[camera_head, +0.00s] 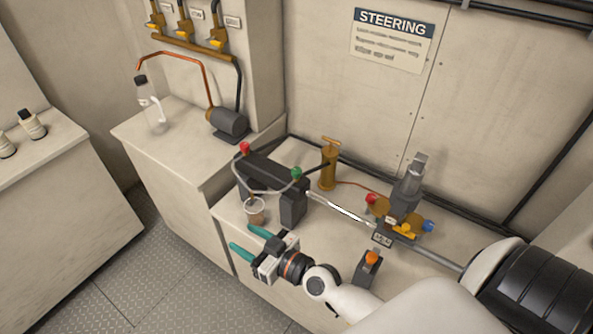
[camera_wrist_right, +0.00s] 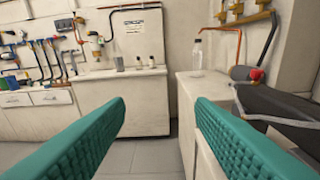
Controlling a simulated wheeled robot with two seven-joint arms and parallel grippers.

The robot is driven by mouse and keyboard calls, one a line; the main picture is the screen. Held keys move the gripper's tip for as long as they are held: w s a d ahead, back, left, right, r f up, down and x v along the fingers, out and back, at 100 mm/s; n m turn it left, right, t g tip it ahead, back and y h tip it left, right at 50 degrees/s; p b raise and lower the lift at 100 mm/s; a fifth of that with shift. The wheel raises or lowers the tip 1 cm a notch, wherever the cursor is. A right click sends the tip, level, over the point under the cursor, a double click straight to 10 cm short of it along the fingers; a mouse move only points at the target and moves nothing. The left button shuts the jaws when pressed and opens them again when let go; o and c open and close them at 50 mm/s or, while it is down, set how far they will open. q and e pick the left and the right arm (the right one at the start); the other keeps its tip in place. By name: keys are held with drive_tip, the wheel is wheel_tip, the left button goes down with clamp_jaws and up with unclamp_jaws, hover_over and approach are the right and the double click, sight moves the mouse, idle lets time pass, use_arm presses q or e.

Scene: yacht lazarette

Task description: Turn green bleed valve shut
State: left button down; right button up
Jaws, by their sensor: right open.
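The green bleed valve (camera_head: 296,173) is a green knob on top of the near end of a dark grey cylinder block (camera_head: 292,203) on the bench. A clear hose runs from beside it towards a red knob (camera_head: 244,147) on the block's far end. My right gripper (camera_head: 245,241) is open and empty, with teal fingers, in front of the block, lower left of the green knob and apart from it. In the right wrist view, the open fingers (camera_wrist_right: 160,135) have nothing between them; the red knob (camera_wrist_right: 257,75) shows at the right, and the green knob is not visible. My left gripper is not in view.
A clear cup (camera_head: 257,212) with brownish fluid stands beside the block, close to my right gripper. A brass pump (camera_head: 328,168) stands behind. A steel rod (camera_head: 340,208) leads right to a steering assembly (camera_head: 400,212). A bottle (camera_head: 150,105) stands on the left counter.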

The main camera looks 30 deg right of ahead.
drive_tip(key=w+d+m+t+h, duration=0.3)
drive_tip(key=w+d+m+h, duration=0.15)
drive_tip(key=d, duration=0.35)
drive_tip(key=m+g+h, duration=0.2)
drive_tip(key=m+h, duration=0.2)
drive_tip(key=h, duration=0.5)
approach(297, 175)
drive_tip(key=x, duration=1.1)
drive_tip(key=shift+w+d+f, duration=0.1)
drive_tip(key=shift+w+d, duration=0.1)
drive_tip(key=shift+w, duration=0.05)
drive_tip(key=c, duration=1)
drive_tip(key=shift+o, duration=0.2)
drive_tip(key=shift+h, duration=0.25)
